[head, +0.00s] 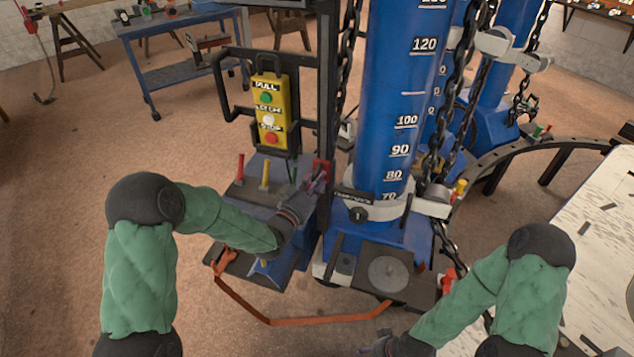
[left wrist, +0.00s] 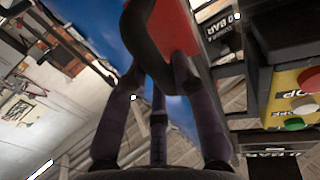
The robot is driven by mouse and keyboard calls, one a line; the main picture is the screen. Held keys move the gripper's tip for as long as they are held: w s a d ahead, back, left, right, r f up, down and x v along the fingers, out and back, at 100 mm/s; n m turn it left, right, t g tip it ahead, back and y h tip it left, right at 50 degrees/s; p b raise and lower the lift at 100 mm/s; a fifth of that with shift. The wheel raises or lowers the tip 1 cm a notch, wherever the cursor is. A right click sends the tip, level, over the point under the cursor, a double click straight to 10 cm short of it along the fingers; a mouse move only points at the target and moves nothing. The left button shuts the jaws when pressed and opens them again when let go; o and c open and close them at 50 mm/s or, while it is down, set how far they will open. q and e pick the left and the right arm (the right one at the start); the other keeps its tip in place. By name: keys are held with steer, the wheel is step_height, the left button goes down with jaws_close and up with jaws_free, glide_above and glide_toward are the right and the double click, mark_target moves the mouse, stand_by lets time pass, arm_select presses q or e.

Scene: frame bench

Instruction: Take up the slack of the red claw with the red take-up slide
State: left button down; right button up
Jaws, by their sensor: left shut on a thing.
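The red take-up slide (head: 321,170) sits on the dark upright post beside the blue tower, at its lower part. My left gripper (head: 314,184) is at the slide and shut on it, hiding part of it. In the left wrist view the slide (left wrist: 186,28) is a red and black block between my left fingers (left wrist: 165,75). A red piece (head: 449,280) hangs by the dark chain right of the tower base; it looks like the red claw, but my right arm partly covers it. My right gripper (head: 378,347) is low at the bottom edge, its fingers too unclear to read.
The blue tower (head: 402,100) with a number scale stands in the middle. A yellow push-button box (head: 269,115) hangs left of the post. Red and yellow levers (head: 265,174) stand below it. An orange strap (head: 320,319) loops low in front. A pale table (head: 600,215) is at right.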

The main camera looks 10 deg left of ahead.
mark_target(327, 178)
arm_select(q)
steer(key=f, duration=0.3)
steer(key=shift+s+d+g, duration=0.1)
steer(key=shift+s+g, duration=0.2)
steer(key=shift+s, duration=0.1)
steer(key=c, duration=1.2)
jaws_free()
steer(key=shift+o, duration=1)
steer(key=shift+w+a, duration=0.2)
steer(key=shift+w, duration=0.15)
steer(key=shift+r, duration=0.35)
steer(key=v, duration=1.2)
steer(key=shift+d, duration=0.2)
steer(key=shift+s, duration=0.15)
